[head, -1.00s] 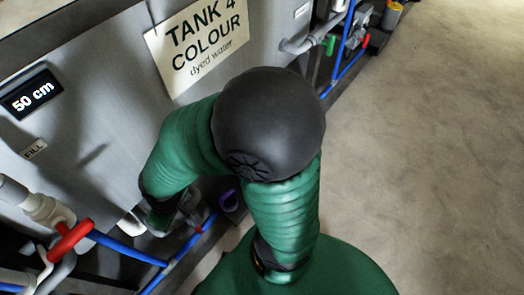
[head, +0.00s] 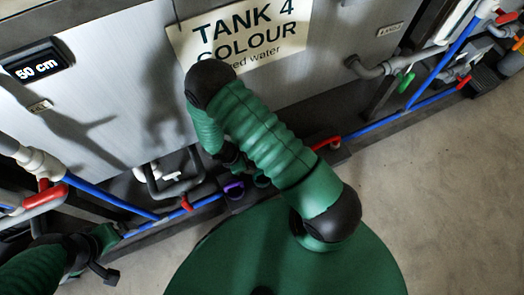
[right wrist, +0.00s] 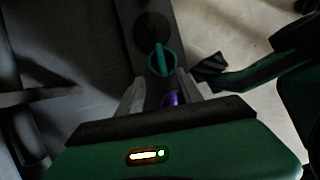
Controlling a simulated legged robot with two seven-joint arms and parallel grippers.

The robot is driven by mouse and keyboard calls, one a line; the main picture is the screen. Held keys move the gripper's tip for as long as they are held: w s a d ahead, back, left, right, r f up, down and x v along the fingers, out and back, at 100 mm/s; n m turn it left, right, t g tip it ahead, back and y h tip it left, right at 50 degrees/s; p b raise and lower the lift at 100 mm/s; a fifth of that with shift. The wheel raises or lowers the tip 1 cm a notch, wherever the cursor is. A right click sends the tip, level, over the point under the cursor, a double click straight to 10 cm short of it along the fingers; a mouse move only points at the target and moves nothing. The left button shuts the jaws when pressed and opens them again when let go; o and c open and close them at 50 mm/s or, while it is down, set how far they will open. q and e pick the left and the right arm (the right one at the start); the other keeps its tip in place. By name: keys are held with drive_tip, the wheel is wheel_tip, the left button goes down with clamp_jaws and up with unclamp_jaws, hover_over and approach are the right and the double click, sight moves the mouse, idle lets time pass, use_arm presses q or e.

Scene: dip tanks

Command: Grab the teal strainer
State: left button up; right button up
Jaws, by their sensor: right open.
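The teal strainer (right wrist: 162,62) shows in the right wrist view as a teal ring with a bar across it, low against a dark ledge. In the head view a small teal piece (head: 262,181) shows beside my right gripper (head: 240,168), partly hidden by my arm. My right gripper (right wrist: 160,78) is open, with its two grey fingers on either side of the near end of the strainer; I cannot tell whether they touch it. A purple item (right wrist: 172,98) lies close by, between the fingers. My left gripper (head: 104,272) is at the lower left, far from the strainer.
The grey tank wall with the "TANK 4 COLOUR" sign (head: 245,40) rises behind my right arm. Blue pipes (head: 110,200) and a red valve handle (head: 45,197) run along its foot. A dark round item (right wrist: 150,30) sits beyond the strainer. Open floor (head: 440,190) is at the right.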

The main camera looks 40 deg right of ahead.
drive_tip(key=b+x, duration=0.4)
drive_tip(key=x, duration=0.6)
drive_tip(key=b+x, duration=0.4)
drive_tip(key=x, duration=0.1)
drive_tip(key=shift+a, duration=0.25)
clamp_jaws()
idle(0.5)
